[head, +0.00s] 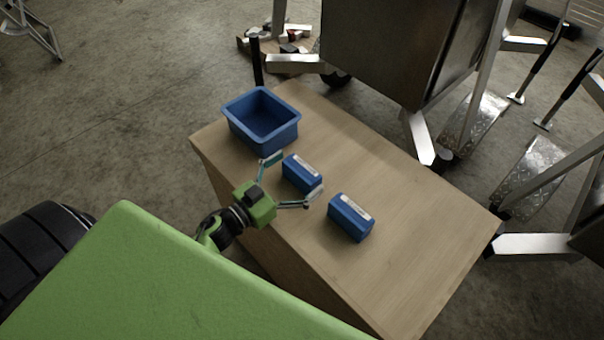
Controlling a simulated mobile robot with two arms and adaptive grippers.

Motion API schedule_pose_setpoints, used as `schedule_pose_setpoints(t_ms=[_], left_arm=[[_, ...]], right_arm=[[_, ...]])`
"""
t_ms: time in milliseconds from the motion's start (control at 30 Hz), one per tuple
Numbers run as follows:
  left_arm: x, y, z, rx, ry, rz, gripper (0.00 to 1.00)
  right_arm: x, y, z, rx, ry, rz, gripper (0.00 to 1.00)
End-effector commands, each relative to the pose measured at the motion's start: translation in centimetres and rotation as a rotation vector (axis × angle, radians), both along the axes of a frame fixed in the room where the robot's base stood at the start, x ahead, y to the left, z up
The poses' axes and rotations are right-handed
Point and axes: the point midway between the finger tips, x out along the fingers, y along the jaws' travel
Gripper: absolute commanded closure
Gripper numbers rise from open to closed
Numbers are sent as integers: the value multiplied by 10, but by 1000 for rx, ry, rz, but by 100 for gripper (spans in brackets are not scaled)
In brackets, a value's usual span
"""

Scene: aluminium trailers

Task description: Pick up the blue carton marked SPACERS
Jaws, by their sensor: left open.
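Two blue cartons with white labels lie on the wooden table. One carton (299,176) is near the middle, and the other carton (349,221) is nearer the front right. The print on both labels is too small to read, so I cannot tell which is marked SPACERS. My left gripper (291,179) is open, with its fingers spread on either side of the middle carton. I cannot tell whether the fingers touch it. My right gripper is not in view.
A blue open bin (262,121) stands at the table's far left corner and looks empty. The wooden table (422,229) is clear on its right side. Metal trailers (388,45) with legs and ramps stand close behind and right of the table.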

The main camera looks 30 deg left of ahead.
Motion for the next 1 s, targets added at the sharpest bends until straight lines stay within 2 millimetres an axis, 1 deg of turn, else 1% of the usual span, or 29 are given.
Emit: schedule_pose_setpoints(t_ms=[100,300,367,400,467,500,833,1000], left_arm=[[6,-2,0,0,1,0,4],[6,-2,-1,0,1,0,4],[6,-2,-1,0,1,0,20],[6,-2,-1,0,1,0,30],[6,-2,-1,0,1,0,46],[6,-2,-1,0,1,0,50],[6,-2,2,1,0,0,50],[6,-1,14,3,-1,0,50]], right_arm=[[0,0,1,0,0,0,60],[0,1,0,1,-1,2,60],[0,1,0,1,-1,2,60],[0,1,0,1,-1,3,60],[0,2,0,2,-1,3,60],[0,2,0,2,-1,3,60],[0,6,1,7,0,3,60],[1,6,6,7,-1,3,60]])
